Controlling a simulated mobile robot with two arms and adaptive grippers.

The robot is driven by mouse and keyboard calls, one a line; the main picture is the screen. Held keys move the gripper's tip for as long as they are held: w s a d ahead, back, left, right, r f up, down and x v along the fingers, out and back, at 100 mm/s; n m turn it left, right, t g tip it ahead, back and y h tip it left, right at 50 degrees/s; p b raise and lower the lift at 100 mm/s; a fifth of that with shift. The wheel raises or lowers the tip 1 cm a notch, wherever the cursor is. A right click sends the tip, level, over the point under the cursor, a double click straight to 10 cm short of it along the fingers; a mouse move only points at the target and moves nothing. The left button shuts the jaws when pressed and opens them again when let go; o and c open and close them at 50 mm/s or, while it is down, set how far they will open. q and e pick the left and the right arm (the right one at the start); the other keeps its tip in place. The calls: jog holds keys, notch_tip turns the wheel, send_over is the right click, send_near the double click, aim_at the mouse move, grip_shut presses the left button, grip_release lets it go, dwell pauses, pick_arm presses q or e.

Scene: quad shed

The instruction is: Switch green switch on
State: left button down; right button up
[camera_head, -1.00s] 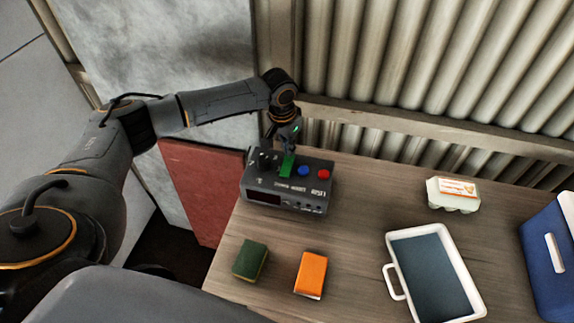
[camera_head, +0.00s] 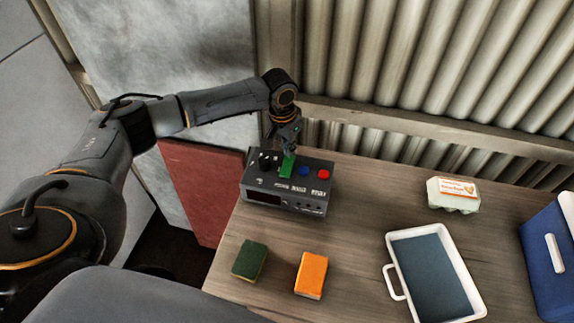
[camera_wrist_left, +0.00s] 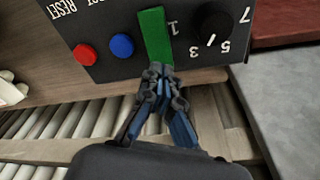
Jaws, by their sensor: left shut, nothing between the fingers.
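The green switch (camera_head: 287,166) is a flat green lever on top of a dark grey control box (camera_head: 310,205) at the back left of the table. My left gripper (camera_head: 288,148) is shut and empty, its fingertips at the back end of the green switch. In the left wrist view the shut fingertips (camera_wrist_left: 157,72) meet the near end of the green switch (camera_wrist_left: 155,34); whether they press on it I cannot tell. A blue button (camera_head: 304,171), a red button (camera_head: 324,174) and a black dial (camera_head: 265,160) sit beside the switch. My right gripper is not in view.
A green sponge (camera_head: 250,260) and an orange sponge (camera_head: 311,274) lie in front of the box. A white-rimmed tray (camera_head: 391,250), an egg carton (camera_head: 453,194) and a blue cooler (camera_head: 550,255) stand to the right. A corrugated wall (camera_head: 430,55) rises behind.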

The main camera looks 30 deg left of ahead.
aim_at(289, 159)
pick_arm(q)
jog(key=shift+f, duration=1.05)
dwell(0.4)
notch_tip(289, 159, up, 7)
jog(key=p, duration=0.8)
jog(key=shift+r, duration=0.1)
dwell(0.4)
